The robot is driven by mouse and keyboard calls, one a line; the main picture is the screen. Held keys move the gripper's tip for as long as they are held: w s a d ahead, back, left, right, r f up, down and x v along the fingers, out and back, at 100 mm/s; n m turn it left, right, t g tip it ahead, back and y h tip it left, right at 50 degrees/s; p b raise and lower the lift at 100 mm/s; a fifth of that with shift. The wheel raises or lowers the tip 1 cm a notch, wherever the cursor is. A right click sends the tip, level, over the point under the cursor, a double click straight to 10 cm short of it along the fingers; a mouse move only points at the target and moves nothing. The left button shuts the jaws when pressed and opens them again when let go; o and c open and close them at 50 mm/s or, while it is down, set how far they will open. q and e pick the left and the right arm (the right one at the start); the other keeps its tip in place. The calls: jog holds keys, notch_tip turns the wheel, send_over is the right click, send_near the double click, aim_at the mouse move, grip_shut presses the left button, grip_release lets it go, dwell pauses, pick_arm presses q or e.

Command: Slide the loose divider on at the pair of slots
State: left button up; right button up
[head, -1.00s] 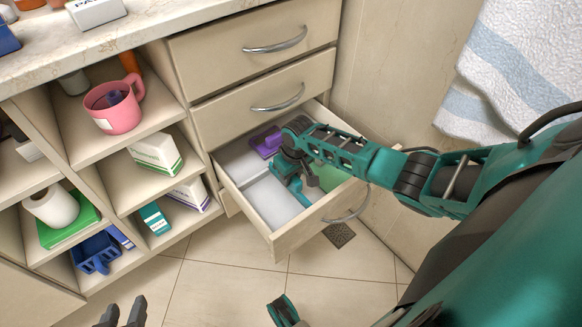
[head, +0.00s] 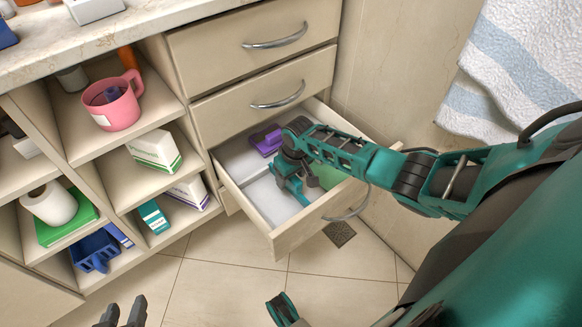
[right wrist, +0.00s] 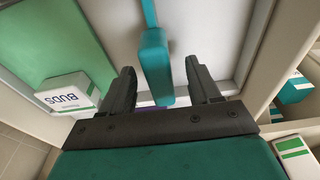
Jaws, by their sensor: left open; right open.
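A teal bar, which looks like the loose divider (right wrist: 153,50), stands between the two dark fingers of my right gripper (right wrist: 160,70) in the right wrist view. The fingers are open, with a gap on each side of the bar. In the head view my right gripper (head: 298,182) is down inside the open bottom drawer (head: 290,236) and hides much of its middle. The slots cannot be made out, nor whether the bar sits in any. My left gripper (head: 122,314) is open and empty at the bottom edge of the head view.
The drawer has a pale floor on the left and a green area (right wrist: 55,35) on the right. A purple object (head: 266,139) lies at its back. A white BUDS box (right wrist: 68,92) shows in the wrist view. Open shelves (head: 146,190) with boxes and a pink mug (head: 112,104) stand left.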

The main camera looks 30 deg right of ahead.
notch_tip(320, 180, up, 13)
jog(key=s+p, duration=0.2)
jog(key=p, duration=0.4)
jog(key=shift+f, duration=0.15)
